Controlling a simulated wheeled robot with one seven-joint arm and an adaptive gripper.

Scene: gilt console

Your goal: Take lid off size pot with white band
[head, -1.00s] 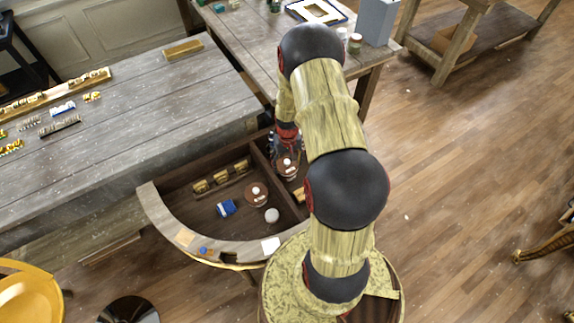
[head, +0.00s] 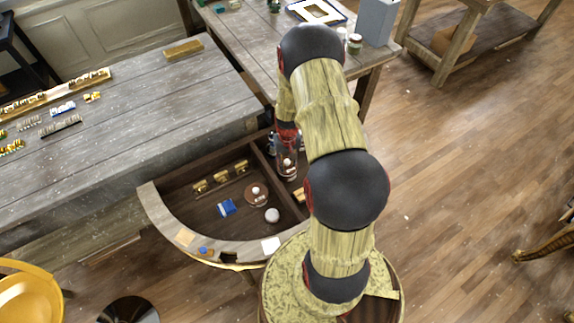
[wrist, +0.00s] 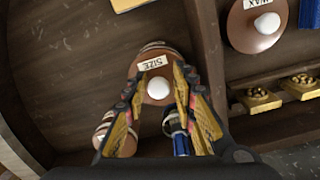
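The pot marked SIZE (wrist: 151,66) is in the middle of the wrist view, with a brown lid and a round white knob (wrist: 158,88). A pale band shows at its far edge. My gripper (wrist: 157,80) is over it, one finger on each side of the knob, with gaps between fingers and knob. The lid appears seated on the pot. In the head view my gripper (head: 286,148) is down in the right compartment of the curved drawer (head: 160,212), and my arm partly hides that area.
Beside my fingers are a banded brown pot (wrist: 104,128) and a blue-and-silver item (wrist: 178,132).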

